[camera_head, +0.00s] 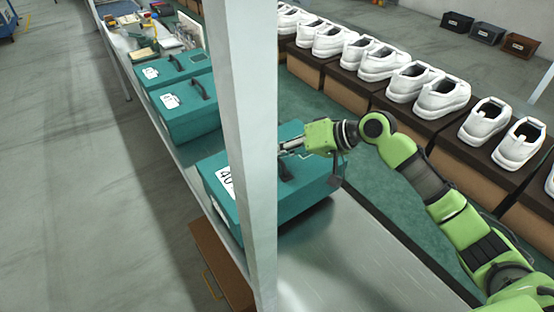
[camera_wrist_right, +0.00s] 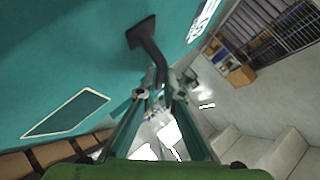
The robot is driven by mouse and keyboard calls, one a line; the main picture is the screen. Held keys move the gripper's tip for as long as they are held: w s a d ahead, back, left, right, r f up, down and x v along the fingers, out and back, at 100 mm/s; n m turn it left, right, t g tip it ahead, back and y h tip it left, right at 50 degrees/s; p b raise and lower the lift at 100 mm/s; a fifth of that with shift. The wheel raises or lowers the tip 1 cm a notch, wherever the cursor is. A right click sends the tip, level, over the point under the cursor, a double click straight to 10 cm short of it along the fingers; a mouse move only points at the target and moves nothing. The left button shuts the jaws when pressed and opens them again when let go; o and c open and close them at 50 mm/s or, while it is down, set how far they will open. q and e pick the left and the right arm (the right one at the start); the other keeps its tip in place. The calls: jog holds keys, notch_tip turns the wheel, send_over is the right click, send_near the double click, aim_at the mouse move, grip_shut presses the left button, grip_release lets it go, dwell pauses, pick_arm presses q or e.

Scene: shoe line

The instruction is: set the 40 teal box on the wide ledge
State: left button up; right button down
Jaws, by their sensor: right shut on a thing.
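The 40 teal box (camera_head: 310,192) is at the middle of the head view, partly hidden behind a pale upright post. Its white label reads 40 on the left side. My right gripper (camera_head: 288,148) is at its top and shut on its dark handle (camera_head: 285,170). In the right wrist view the box (camera_wrist_right: 70,60) fills the upper left, and the handle (camera_wrist_right: 145,38) runs down between the fingers (camera_wrist_right: 158,92). A bare metal ledge (camera_head: 350,260) lies in front of the box. I cannot tell whether the box touches it. My left gripper is not in view.
The post (camera_head: 252,120) stands in front of the box. Two more teal boxes (camera_head: 185,108) (camera_head: 172,69) stand farther back on the same line. White shoes (camera_head: 440,92) stand on brown boxes along the right. The ledge's near part is clear.

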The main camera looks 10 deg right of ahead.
aim_at(277, 163)
jog(key=shift+f, duration=1.3)
jog(key=c, duration=2.2)
grip_release()
jog(key=shift+f, duration=0.25)
jog(key=shift+s, duration=0.1)
jog(key=b+v, duration=0.1)
jog(key=v, duration=1.1)
jog(key=shift+r, duration=0.1)
